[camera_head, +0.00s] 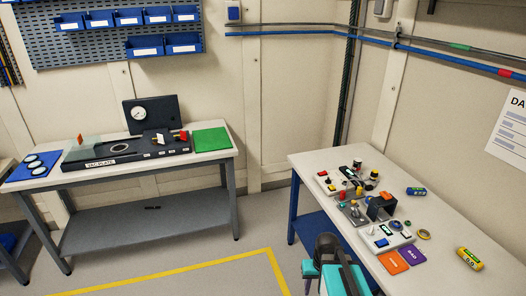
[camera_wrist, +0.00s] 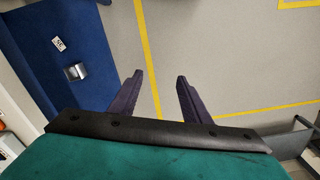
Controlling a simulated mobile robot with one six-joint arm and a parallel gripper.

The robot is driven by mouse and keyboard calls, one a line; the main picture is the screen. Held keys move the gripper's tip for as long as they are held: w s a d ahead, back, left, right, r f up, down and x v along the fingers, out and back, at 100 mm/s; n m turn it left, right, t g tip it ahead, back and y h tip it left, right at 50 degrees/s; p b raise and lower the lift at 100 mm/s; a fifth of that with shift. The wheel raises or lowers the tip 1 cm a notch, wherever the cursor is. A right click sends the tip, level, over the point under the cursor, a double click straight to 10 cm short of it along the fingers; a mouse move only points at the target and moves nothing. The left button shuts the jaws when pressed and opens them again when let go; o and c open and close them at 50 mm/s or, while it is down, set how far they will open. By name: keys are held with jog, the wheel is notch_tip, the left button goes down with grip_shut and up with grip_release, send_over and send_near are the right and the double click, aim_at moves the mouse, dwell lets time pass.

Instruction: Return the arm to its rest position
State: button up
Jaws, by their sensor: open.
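My gripper (camera_wrist: 160,97) shows in the wrist view with its two dark fingers spread apart and nothing between them. It points down at the grey floor (camera_wrist: 205,60), with a yellow floor line behind the gap. In the head view part of my arm (camera_head: 335,262), dark and teal, shows at the bottom, beside the front left edge of the right-hand table (camera_head: 465,240). The fingers cannot be made out there.
The right table holds switch boxes, orange (camera_head: 392,262) and purple (camera_head: 412,253) cards, and batteries (camera_head: 469,258). A left bench (camera_head: 215,153) carries a black vac plate (camera_head: 120,155) and green mat (camera_head: 209,139). A blue shelf (camera_wrist: 70,40) lies left in the wrist view. Floor between is clear.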

jog(key=s+a+f+g+b, duration=0.2)
jog(key=s+f+g+b, duration=0.3)
jog(key=s+f, duration=2.2)
notch_tip(320, 180, down, 4)
jog(key=b, duration=0.6)
jog(key=shift+s+r+g+b, duration=0.15)
jog(key=shift+r+g+b, duration=0.1)
jog(key=shift+g+b, duration=0.15)
jog(key=c, duration=0.3)
jog(key=shift+a, duration=0.15)
